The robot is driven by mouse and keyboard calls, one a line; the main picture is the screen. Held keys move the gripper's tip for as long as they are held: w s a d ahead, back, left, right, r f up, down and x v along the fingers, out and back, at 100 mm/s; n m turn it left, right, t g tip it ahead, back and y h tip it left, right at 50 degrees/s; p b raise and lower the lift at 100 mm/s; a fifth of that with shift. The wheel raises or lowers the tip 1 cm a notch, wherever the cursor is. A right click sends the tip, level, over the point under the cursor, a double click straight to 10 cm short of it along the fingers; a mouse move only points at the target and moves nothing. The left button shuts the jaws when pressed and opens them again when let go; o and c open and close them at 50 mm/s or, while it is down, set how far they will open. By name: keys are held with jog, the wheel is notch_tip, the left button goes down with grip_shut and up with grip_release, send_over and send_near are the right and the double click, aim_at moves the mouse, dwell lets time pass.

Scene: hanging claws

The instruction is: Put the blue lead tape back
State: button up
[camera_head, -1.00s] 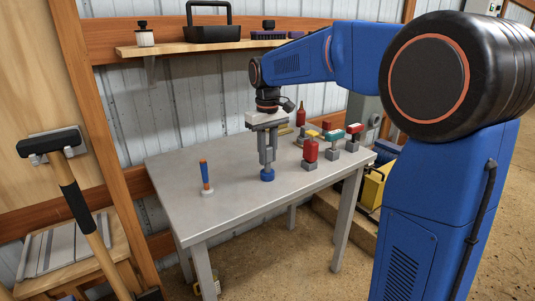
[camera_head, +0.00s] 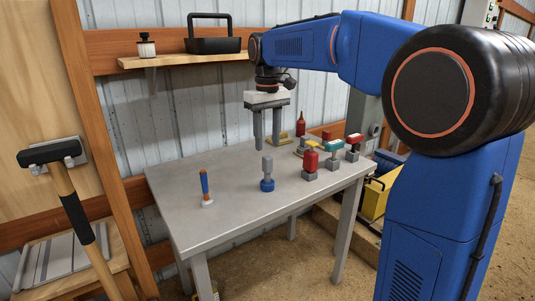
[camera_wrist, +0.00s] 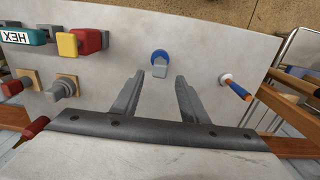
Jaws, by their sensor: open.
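The blue lead tape (camera_head: 267,186) looks like a blue ring standing on the table, with a grey post (camera_head: 267,165) rising from its middle. In the wrist view the blue ring (camera_wrist: 160,54) shows beyond the fingertips, with the grey post end (camera_wrist: 159,71) in front of its near side. My gripper (camera_head: 266,146) is above the post, pointing down, open and empty. Its fingers look clear of the post. The ring's underside is hidden.
A blue-and-orange stick on a white base (camera_head: 205,188) stands to the left. Red (camera_head: 311,160) and teal-topped (camera_head: 335,149) pieces on grey blocks stand at the right. A red bottle (camera_head: 301,124) is behind. A wall shelf (camera_head: 180,59) holds a black caddy. The front of the grey table (camera_head: 240,220) is clear.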

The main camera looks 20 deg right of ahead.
jog(key=shift+r, duration=1.65)
jog(key=s+d+f+m+t, duration=0.1)
jog(key=s+d+f, duration=0.15)
jog(key=s, duration=0.65)
jog(key=s+d+f+m+t, duration=0.1)
jog(key=s+d+f, duration=0.15)
jog(key=s, duration=0.55)
jog(key=s+d+f+m+t, duration=0.1)
jog(key=s+d+f+t, duration=0.1)
jog(key=s+f, duration=1.3)
jog(key=shift+s+f+m+t, duration=0.3)
jog(key=shift+s+t, duration=0.1)
jog(key=shift+s, duration=0.3)
